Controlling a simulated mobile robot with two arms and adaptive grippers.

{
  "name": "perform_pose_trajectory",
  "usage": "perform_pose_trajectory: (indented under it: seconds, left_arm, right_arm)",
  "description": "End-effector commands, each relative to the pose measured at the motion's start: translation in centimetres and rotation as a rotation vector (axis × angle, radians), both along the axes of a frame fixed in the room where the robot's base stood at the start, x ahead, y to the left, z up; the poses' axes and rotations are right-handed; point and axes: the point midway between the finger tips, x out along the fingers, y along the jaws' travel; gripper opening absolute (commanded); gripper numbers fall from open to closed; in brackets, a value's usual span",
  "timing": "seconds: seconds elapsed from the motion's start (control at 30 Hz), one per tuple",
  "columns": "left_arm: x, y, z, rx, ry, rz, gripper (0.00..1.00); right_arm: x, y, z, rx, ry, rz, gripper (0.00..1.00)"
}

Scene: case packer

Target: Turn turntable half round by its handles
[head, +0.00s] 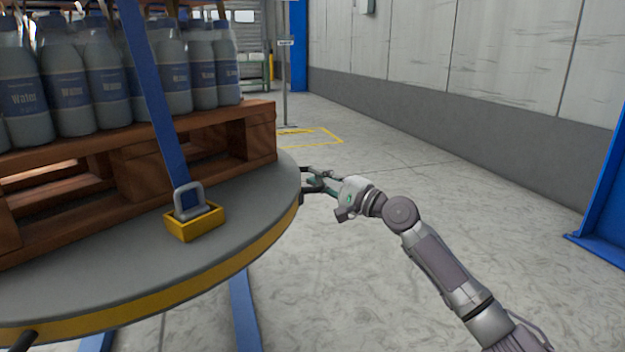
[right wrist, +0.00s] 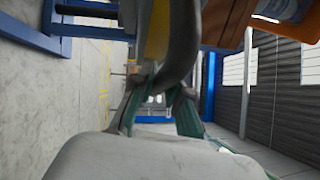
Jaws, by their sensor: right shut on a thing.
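The round grey turntable (head: 262,190) with a yellow rim fills the left of the head view. It carries a wooden pallet (head: 262,135) of water bottles (head: 108,85). My right gripper (head: 314,182) is at the turntable's right edge, shut on a dark handle there. My left gripper is not in view.
A blue strap (head: 155,100) runs down to a yellow anchor (head: 195,222) on the turntable. A grey wall (head: 480,110) stands to the right, with a blue post (head: 603,200) at the right edge. The floor (head: 350,270) between is clear.

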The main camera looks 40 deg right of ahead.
Motion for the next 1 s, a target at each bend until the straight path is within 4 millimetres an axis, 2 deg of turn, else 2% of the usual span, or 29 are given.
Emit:
perform_pose_trajectory:
  seconds: [0.03,0.37,0.4,0.5,0.53,0.87,1.0]
  left_arm:
    - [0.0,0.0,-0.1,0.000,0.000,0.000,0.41]
    - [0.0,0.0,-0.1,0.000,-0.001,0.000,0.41]
    - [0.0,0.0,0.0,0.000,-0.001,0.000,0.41]
    - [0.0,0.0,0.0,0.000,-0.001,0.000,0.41]
    - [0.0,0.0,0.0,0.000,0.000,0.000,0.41]
    - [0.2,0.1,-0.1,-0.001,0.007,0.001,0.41]
    - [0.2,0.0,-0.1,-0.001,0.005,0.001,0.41]
  right_arm:
    - [0.0,0.3,-0.5,-0.002,0.010,0.008,0.00]
    - [0.0,0.3,-0.4,-0.002,0.009,0.008,0.00]
    - [0.0,0.3,-0.4,-0.001,0.009,0.008,0.22]
    - [0.0,0.2,-0.3,-0.001,0.007,0.006,0.39]
    - [-0.1,0.2,-0.3,-0.001,0.006,0.006,0.41]
    - [-0.2,0.0,-0.1,0.000,0.003,0.002,0.41]
    - [-1.3,-0.4,-0.4,0.001,0.004,0.002,0.41]
